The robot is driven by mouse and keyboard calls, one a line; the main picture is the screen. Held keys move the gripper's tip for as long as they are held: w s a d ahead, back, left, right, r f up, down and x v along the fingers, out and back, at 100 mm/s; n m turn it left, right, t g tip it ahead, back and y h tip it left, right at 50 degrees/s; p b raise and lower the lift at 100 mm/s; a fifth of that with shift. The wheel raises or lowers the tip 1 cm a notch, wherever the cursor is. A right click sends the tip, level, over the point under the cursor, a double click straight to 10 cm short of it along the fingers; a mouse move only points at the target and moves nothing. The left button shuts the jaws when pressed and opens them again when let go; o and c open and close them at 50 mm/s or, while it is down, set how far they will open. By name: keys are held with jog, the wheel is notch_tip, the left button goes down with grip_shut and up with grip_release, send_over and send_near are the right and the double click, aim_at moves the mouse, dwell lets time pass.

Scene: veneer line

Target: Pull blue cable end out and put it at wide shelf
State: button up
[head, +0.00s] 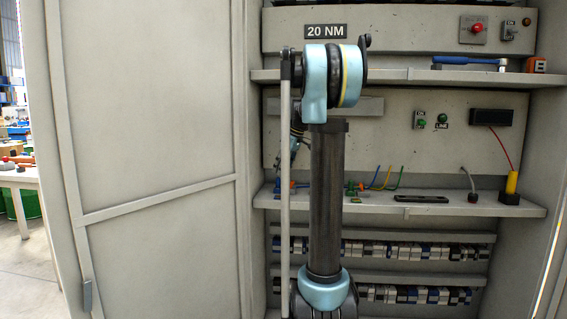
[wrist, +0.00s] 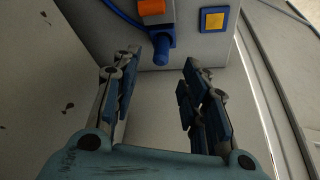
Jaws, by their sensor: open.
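In the wrist view a blue cable end (wrist: 161,48) sticks out of a blue fitting below an orange block (wrist: 156,8) at the edge of a pale box. A blue cable runs from it to the upper left. My gripper (wrist: 158,66) is open, its two blue-padded fingers spread on either side of the cable end, with nothing held. I cannot tell how far the cable end lies beyond the fingertips. In the head view my arm hides most of the gripper and the cable end. A lower shelf (head: 470,207) and an upper shelf (head: 400,76) cross the cabinet.
The lower shelf carries coloured cables (head: 388,178), a dark tray (head: 421,199) and a yellow plug (head: 511,184). A blue-handled tool (head: 465,62) lies on the upper shelf. A large cabinet door (head: 150,130) stands at left. A yellow square (wrist: 213,20) is right of the cable end.

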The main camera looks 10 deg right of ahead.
aim_at(278, 179)
jog(key=x, duration=0.6)
jog(key=shift+w+f, duration=0.1)
jog(key=shift+f, duration=0.1)
grip_shut()
jog(key=shift+r, duration=0.15)
jog(key=shift+r, duration=2.1)
jog(key=shift+r, duration=0.1)
